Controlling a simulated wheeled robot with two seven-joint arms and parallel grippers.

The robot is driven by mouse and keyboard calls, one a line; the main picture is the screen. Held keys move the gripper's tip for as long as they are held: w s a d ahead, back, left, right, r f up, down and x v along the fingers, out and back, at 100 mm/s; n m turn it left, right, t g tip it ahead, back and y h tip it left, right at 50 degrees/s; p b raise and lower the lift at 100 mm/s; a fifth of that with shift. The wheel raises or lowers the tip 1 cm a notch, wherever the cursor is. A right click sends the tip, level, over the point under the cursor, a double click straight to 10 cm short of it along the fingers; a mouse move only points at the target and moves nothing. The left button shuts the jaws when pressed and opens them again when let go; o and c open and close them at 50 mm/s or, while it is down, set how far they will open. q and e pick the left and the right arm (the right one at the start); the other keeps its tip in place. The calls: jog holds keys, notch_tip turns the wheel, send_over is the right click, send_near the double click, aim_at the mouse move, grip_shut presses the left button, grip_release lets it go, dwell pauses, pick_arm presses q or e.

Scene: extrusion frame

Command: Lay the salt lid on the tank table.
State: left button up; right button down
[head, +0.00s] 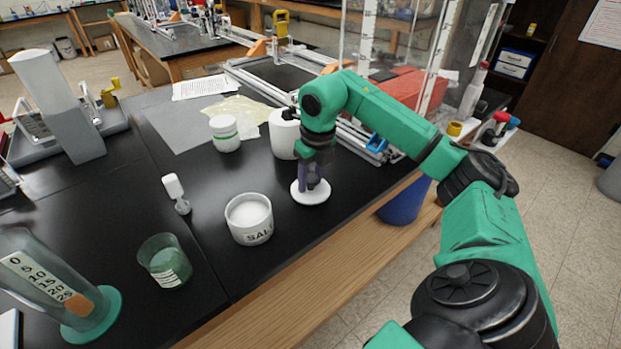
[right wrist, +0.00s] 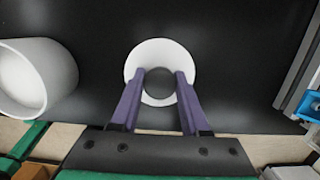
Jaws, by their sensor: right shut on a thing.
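The salt lid (head: 300,197) is a round white disc; it also shows in the right wrist view (right wrist: 160,48), with a dark grey round middle. My right gripper (head: 312,184) points down and is shut on the lid's middle, with a purple finger on each side (right wrist: 161,76). The lid is level, at or just above the black tank table (head: 262,282), near its front edge; I cannot tell if it touches. The open salt pot (head: 251,232), full of white salt, stands to the left of the lid. My left gripper is not in view.
A green beaker (head: 164,262), a white-headed tool (head: 175,190) and a tilted measuring cylinder (head: 50,285) are at left. An extrusion frame (head: 250,82) lies at the back. Bare black table surrounds the lid.

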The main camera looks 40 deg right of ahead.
aim_at(314, 181)
jog(key=shift+f, duration=0.15)
jog(key=shift+c, duration=2)
grip_release()
jog(key=shift+r, duration=0.3)
jog(key=r, duration=0.3)
jog(key=s+r, duration=0.1)
jog(key=r, duration=0.5)
jog(key=shift+s+r+p, duration=0.2)
jog(key=shift+p, duration=0.15)
jog(key=shift+s+r+p, duration=0.25)
jog(key=shift+r+p, duration=0.45)
jog(key=shift+r, duration=0.45)
